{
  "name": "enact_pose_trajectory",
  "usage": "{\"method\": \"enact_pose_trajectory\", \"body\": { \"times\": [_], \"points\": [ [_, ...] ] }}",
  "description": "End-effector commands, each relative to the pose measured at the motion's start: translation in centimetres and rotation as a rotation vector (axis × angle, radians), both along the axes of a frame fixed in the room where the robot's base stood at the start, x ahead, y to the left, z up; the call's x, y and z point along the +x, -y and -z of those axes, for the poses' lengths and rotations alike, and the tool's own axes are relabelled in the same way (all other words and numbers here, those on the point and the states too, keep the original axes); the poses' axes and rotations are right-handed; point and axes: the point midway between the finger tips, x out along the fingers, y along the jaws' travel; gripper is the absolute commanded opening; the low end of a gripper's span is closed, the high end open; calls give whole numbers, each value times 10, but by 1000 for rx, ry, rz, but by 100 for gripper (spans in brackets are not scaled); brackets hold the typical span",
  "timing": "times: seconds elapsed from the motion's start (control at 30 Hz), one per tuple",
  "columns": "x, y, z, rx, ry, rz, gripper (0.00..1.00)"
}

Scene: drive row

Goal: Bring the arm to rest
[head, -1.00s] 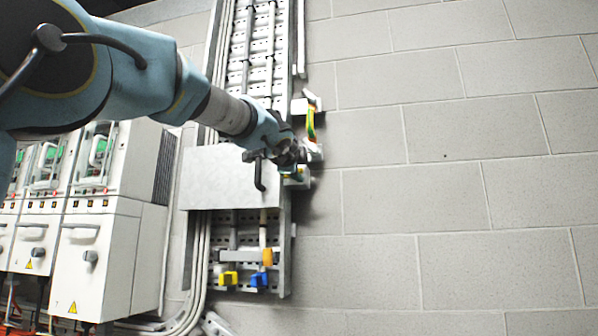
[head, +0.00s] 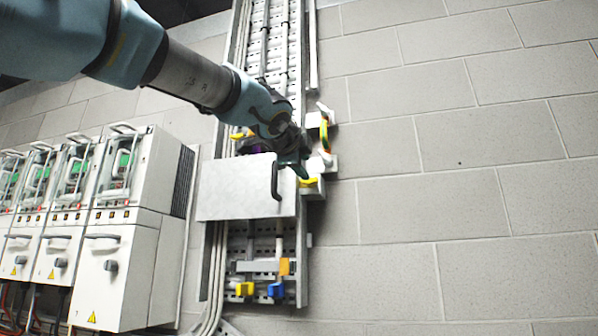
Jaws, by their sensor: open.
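My arm reaches in from the upper left in the head view. My gripper (head: 296,160) is at its end, in front of the right edge of the cable tray, just above a grey cover panel (head: 232,190) with a dark handle (head: 275,180). The jaws are small and partly hidden by the wrist; nothing shows held between them. I cannot tell whether the gripper touches the panel or the parts beside it.
Grey perforated tray (head: 262,60) runs up the block wall (head: 450,180). A bracket with a green-yellow piece (head: 324,133) sits right of my gripper. Yellow (head: 245,289) and blue (head: 276,290) clamps are below. White cabinets (head: 120,260) stand left. The wall at right is bare.

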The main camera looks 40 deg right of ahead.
Motion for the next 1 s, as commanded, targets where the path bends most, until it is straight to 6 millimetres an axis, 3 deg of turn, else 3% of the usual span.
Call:
{"method": "enact_pose_trajectory", "body": {
  "times": [0.3,0.43,0.57,0.67,0.8,1.0],
  "points": [
    [3,0,3,2,-6,-4,46],
    [26,-6,30,22,-71,-45,46],
    [75,-26,91,52,-223,-142,46],
    [115,-53,147,65,-371,-242,46],
    [160,-102,225,63,-579,-396,46],
    [200,-193,335,17,-878,-650,46]
  ]
}}
